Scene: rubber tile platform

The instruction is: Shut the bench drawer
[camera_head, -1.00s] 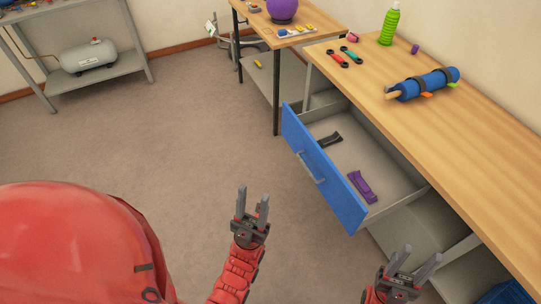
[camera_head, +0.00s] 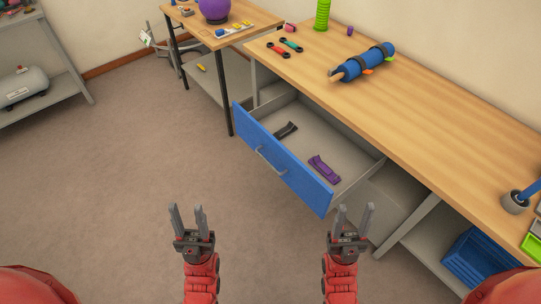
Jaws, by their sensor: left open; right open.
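The bench drawer (camera_head: 282,160) is pulled well out from under the wooden bench top (camera_head: 400,115). It has a blue front with a grey bar handle (camera_head: 270,161) and a pale grey inside. A black item (camera_head: 286,130) and a purple item (camera_head: 323,169) lie in it. My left gripper (camera_head: 187,217) is open and empty, low in the view over the floor, left of and nearer than the drawer. My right gripper (camera_head: 354,218) is open and empty, just below the drawer front's right end in the picture. Neither gripper appears to touch the drawer.
A blue crate (camera_head: 478,262) sits on the lower shelf at right. A second table (camera_head: 240,20) stands behind. The floor (camera_head: 130,170) in front is clear.

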